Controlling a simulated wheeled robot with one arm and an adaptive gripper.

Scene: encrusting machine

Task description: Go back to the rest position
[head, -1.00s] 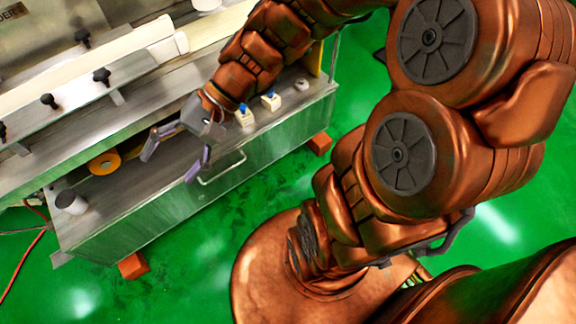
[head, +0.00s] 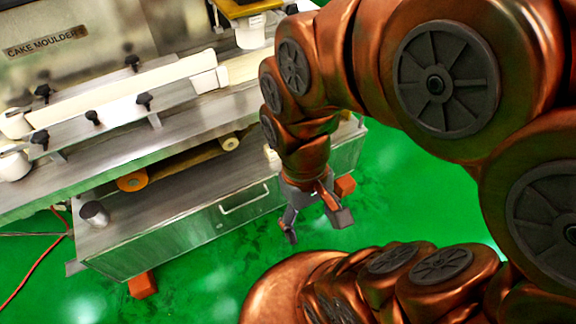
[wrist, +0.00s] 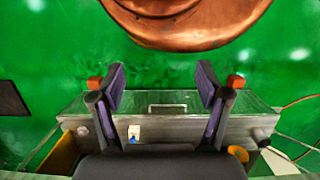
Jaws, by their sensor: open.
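My gripper (head: 316,226) is open and empty. In the head view it hangs over the green floor in front of the machine's right end, with its fingers apart and pointing down. In the wrist view the two fingers of my gripper (wrist: 160,88) are spread, with nothing between them. The steel cake-moulding machine (head: 180,228) stands to the left of my gripper, apart from it. In the wrist view the machine's cabinet (wrist: 165,128) shows beyond the fingers.
A drawer handle (head: 244,200) sits on the cabinet front. A grey cylinder (head: 94,213) and an orange roller (head: 132,181) are at the machine's left. Orange feet (head: 142,285) stand on the green floor (head: 215,285), which is clear in front. A red cable (head: 40,270) lies at the left.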

